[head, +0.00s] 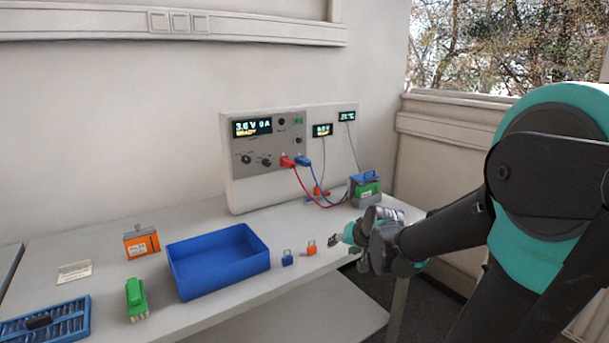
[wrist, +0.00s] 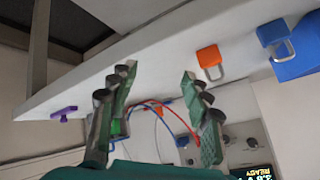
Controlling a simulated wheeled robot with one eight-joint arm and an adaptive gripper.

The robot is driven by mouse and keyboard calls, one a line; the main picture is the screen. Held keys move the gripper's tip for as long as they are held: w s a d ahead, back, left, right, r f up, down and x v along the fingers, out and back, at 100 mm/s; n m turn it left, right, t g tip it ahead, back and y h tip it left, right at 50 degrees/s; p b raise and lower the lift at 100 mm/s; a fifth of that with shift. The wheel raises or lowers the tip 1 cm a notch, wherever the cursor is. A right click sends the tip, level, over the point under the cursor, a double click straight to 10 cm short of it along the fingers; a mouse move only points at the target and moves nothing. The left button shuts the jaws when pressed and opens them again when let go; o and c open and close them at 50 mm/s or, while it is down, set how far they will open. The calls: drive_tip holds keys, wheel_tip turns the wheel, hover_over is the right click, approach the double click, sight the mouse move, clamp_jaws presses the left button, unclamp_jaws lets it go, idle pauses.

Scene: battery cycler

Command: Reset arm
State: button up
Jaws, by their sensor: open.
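My gripper (head: 340,240) is at the right front edge of the table in the head view, just right of the orange padlock (head: 311,248). In the wrist view its two fingers stand apart with nothing between the tips (wrist: 155,78). My arm reaches in from the right. The wrist picture is upside down and shows the orange padlock (wrist: 208,57) and the blue padlock (wrist: 274,36) beyond the fingers. I cannot tell the gripper's exact height above the table.
The blue padlock (head: 287,258) stands beside a blue tray (head: 220,290). The cycler (head: 270,140) has red and blue leads near a green battery in a holder (head: 366,190). An orange battery (head: 142,242) and a green one (head: 136,298) stand left. A purple piece (wrist: 63,113) lies near the table edge.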

drive_tip(key=s+d+f+n+g+h, duration=0.1)
drive_tip(key=s+d+f+n+h, duration=0.15)
drive_tip(key=s+d, duration=0.4)
drive_tip(key=s+d+f+g, duration=0.1)
drive_tip(key=s+f+g, duration=0.2)
drive_tip(key=s+f, duration=0.5)
drive_tip(key=s, duration=0.4)
drive_tip(key=shift+s+h, duration=0.2)
drive_tip(key=shift+h, duration=0.15)
